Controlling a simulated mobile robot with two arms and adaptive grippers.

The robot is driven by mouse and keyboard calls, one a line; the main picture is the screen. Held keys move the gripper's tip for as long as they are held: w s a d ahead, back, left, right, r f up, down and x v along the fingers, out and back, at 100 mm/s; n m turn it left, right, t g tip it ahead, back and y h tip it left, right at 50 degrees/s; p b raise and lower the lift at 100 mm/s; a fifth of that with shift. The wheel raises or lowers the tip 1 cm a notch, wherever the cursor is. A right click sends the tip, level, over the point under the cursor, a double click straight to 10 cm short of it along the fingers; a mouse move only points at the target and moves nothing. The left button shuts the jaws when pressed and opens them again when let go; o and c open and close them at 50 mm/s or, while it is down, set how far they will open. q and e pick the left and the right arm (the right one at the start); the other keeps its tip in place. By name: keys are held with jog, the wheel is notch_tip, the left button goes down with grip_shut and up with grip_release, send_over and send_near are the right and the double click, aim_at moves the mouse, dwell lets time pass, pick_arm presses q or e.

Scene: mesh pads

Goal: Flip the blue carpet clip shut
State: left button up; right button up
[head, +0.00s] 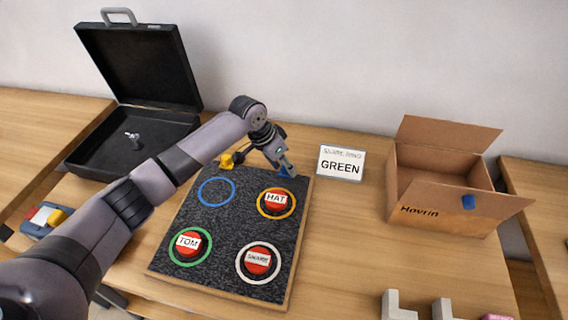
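The blue carpet clip (291,173) is at the far right corner of the dark carpet board (215,238). It is small and partly hidden by my gripper, so I cannot tell whether it is up or shut. My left arm reaches across from the left, and my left gripper (284,168) points down right at the clip. It looks close to or touching the clip. The fingers are too small and overlapped to tell open from shut. My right gripper is not in view.
A yellow clip (231,159) is at the board's far left corner. Red pads marked HAT (276,202), TOM (188,242) and SNARE (258,262) sit in rings; the blue ring (216,191) is empty. A GREEN sign (341,164), cardboard box (441,190) and open black case (140,70) stand around.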

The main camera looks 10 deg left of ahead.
pick_arm(q)
jog(key=shift+s, duration=0.1)
grip_shut()
jog(key=shift+s+t+p, duration=0.3)
jog(key=shift+t+p, duration=0.1)
jog(key=shift+p, duration=0.35)
jog(key=shift+s+f+t+p, duration=0.15)
jog(key=shift+f+t+p, duration=0.25)
jog(key=shift+t, duration=0.2)
grip_release()
